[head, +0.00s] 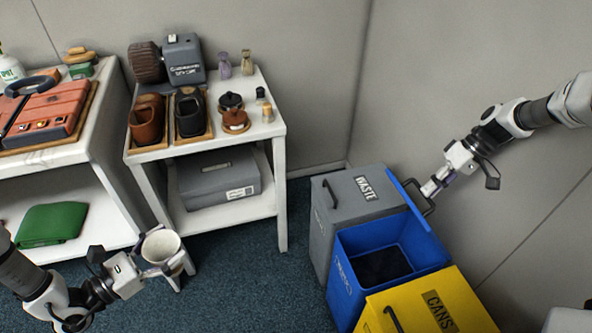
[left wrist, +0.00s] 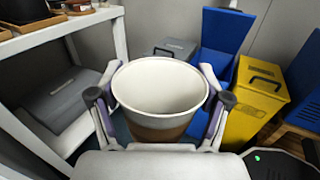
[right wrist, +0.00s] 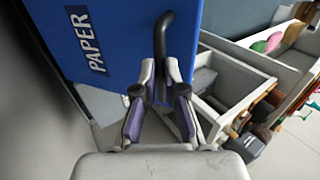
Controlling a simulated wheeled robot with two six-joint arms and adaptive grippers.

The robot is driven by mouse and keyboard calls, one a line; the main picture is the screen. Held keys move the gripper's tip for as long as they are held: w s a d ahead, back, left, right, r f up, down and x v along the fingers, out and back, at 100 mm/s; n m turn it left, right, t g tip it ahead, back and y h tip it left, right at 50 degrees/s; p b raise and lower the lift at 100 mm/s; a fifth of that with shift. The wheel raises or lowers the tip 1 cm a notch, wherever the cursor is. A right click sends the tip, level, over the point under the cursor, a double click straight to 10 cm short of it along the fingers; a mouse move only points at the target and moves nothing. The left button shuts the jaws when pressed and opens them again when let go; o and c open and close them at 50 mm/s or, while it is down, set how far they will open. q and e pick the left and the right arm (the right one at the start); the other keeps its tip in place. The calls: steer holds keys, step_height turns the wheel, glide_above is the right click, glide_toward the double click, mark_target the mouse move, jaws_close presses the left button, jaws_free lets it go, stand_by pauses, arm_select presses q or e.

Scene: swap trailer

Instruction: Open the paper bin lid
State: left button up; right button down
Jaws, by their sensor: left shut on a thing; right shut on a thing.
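The blue paper bin (head: 352,285) stands between the grey and yellow bins, and its inside shows from above. Its blue lid (head: 408,205) is raised, tilted up at the wall side. The PAPER label and the lid's dark handle (right wrist: 163,35) show in the right wrist view. My right gripper (head: 436,186) is shut on that handle; it also shows in the right wrist view (right wrist: 158,95). My left gripper (head: 152,262) is shut around a white cup (head: 161,246), which is upright. The cup (left wrist: 160,88) looks empty in the left wrist view, with a brownish lower part.
The grey WASTE bin (head: 345,195) and yellow CANS bin (head: 440,308) have closed lids. A white shelf table (head: 275,125) with pots and a grey box (head: 218,178) stands left of the bins. Open carpet (head: 255,285) lies between the cup and the bins.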

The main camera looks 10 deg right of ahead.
arm_select(q)
steer(key=shift+r, duration=0.2)
arm_select(e)
steer(key=shift+d+f, duration=0.15)
steer(key=shift+d, duration=1.2)
steer(key=shift+s, duration=0.1)
steer(key=c, duration=1.6)
jaws_free()
arm_select(q)
steer(key=shift+w+d+f, duration=0.1)
steer(key=shift+d, duration=0.05)
arm_select(e)
steer(key=o, duration=0.4)
steer(key=shift+d+f, duration=0.15)
steer(key=shift+f, duration=0.1)
arm_select(q)
steer(key=shift+w+d, duration=0.15)
steer(key=shift+d, duration=0.1)
steer(key=shift+a, duration=0.15)
arm_select(e)
steer(key=shift+w+d, duration=0.1)
steer(key=shift+w, duration=0.1)
